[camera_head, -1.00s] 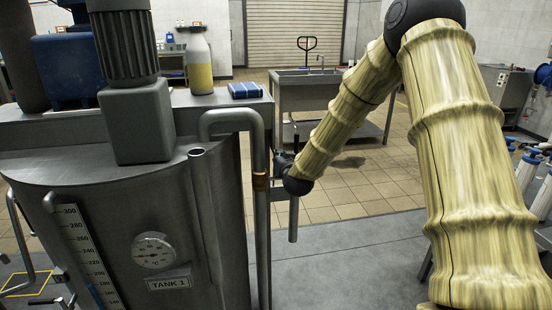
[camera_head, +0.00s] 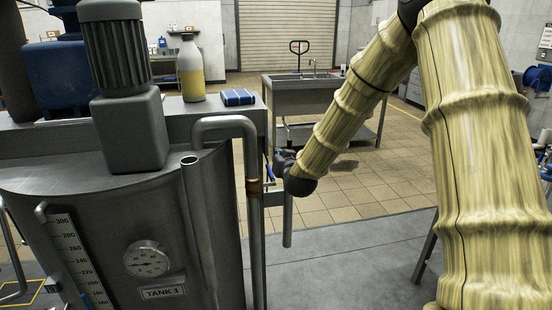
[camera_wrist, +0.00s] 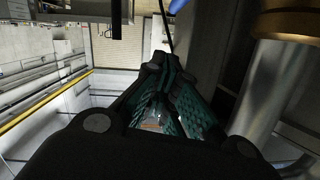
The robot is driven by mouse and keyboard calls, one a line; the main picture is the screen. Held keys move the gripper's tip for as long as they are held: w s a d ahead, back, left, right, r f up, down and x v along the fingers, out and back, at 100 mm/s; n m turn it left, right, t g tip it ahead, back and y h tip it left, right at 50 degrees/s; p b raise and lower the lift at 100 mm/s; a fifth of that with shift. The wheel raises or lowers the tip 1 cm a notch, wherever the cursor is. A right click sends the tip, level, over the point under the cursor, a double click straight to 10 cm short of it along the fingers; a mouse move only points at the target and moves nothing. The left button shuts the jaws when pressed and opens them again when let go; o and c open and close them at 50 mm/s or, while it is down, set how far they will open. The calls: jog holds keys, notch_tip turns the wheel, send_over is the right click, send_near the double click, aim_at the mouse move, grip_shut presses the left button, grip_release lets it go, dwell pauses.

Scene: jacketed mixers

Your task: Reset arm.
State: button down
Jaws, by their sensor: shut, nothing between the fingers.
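My gripper (camera_wrist: 165,75) shows in the wrist view with its two dark green fingers drawn together and nothing between them. In the head view my arm, in a pale yellow cover, bends down from the upper right. Its dark wrist end is beside the vertical steel pipe at the right of the tank (camera_head: 150,225) marked TANK 1. The fingers are mostly hidden in the head view. In the wrist view a steel pipe with a brass-coloured collar (camera_wrist: 288,25) is close on the right. I cannot tell whether the gripper touches anything.
A bottle with yellow contents (camera_head: 191,75) and a blue folded cloth (camera_head: 237,97) are on the ledge behind the tank. A steel sink table (camera_head: 300,95) stands farther back. The tiled floor (camera_head: 375,185) between tank and arm is open.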

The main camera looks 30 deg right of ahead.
jog(key=shift+b+v, duration=0.4)
jog(key=shift+v, duration=2.35)
jog(key=s+a+f+n+g+y, duration=0.15)
jog(key=s+a+f, duration=0.3)
jog(key=f, duration=0.65)
jog(key=s+a+f+g, duration=0.3)
jog(key=s+f, duration=0.3)
jog(key=f, duration=0.4)
jog(key=s+a+f+n+g+y, duration=0.1)
jog(key=s+a+f+g, duration=0.3)
jog(key=f, duration=0.7)
jog(key=s+a+f+g, duration=0.2)
jog(key=s+f, duration=0.4)
jog(key=s, duration=0.5)
jog(key=s+a+f+n+g+y, duration=0.1)
jog(key=s+a+f+g, duration=0.1)
jog(key=s+f, duration=0.4)
jog(key=s+a+f+n+g, duration=0.1)
jog(key=s+a+f+g, duration=0.2)
jog(key=s, duration=1.3)
notch_tip(320, 180, down, 3)
jog(key=shift+s+a+r, duration=0.1)
jog(key=shift+s+a, duration=0.1)
jog(key=shift+a, duration=0.15)
